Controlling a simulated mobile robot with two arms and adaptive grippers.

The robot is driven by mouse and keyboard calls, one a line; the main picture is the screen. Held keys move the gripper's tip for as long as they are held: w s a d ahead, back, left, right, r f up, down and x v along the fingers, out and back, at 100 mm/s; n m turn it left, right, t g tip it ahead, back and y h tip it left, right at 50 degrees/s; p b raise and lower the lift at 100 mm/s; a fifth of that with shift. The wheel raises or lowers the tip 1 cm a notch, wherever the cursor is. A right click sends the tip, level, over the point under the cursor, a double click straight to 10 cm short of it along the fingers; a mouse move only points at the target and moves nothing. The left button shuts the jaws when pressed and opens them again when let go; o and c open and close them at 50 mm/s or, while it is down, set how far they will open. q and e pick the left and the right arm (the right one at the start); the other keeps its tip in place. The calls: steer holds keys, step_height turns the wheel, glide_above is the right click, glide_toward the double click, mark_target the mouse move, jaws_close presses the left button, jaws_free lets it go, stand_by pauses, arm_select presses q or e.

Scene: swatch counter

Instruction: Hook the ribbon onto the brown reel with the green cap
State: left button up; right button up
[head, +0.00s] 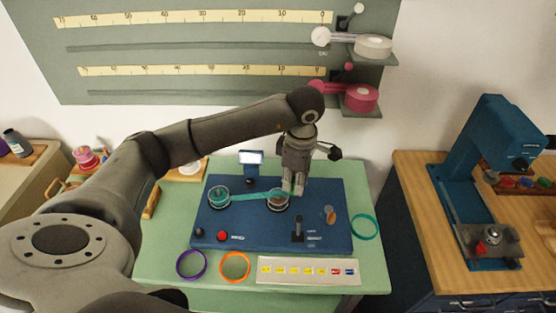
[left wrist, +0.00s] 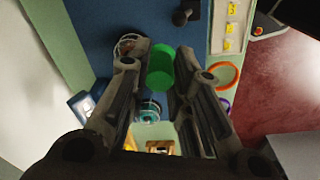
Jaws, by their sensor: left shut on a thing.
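My left gripper (head: 293,188) hangs over the blue board (head: 250,240), at the back right of the brown reel (head: 277,200). In the left wrist view its fingers (left wrist: 157,60) are shut on a bright green cylinder, apparently the green cap (left wrist: 160,68). The brown reel also shows in that view (left wrist: 130,44), partly behind a finger. A teal ribbon (head: 250,196) stretches from the teal reel (head: 219,196) to the brown reel; whether its end is hooked, I cannot tell. The teal reel also shows low between the fingers (left wrist: 150,112). My right gripper is out of view.
A small lit screen (head: 251,157) stands behind the board. A black lever (head: 298,229) and a tan peg (head: 329,214) stand on its right part. Purple (head: 191,264), orange (head: 235,267) and teal (head: 365,227) rings and a swatch strip (head: 308,271) lie around it.

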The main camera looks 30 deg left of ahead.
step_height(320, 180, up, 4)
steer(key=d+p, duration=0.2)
steer(key=p, duration=0.1)
arm_select(q)
steer(key=w+a+f+n, duration=0.1)
steer(key=a+n, duration=0.1)
steer(key=n, duration=0.3)
steer(key=w+a+f+n, duration=0.1)
steer(key=a+n, duration=0.1)
steer(key=n, duration=0.3)
steer(key=w+a+f+n+g, duration=0.1)
steer(key=a+n, duration=0.2)
steer(key=n, duration=0.2)
steer(key=shift+w+f+b, duration=0.1)
steer(key=shift+f+b, duration=0.2)
steer(key=b, duration=0.3)
glide_above(278, 193)
step_height(278, 193, down, 4)
steer(key=shift+w+f, duration=0.1)
steer(key=shift+f, duration=0.2)
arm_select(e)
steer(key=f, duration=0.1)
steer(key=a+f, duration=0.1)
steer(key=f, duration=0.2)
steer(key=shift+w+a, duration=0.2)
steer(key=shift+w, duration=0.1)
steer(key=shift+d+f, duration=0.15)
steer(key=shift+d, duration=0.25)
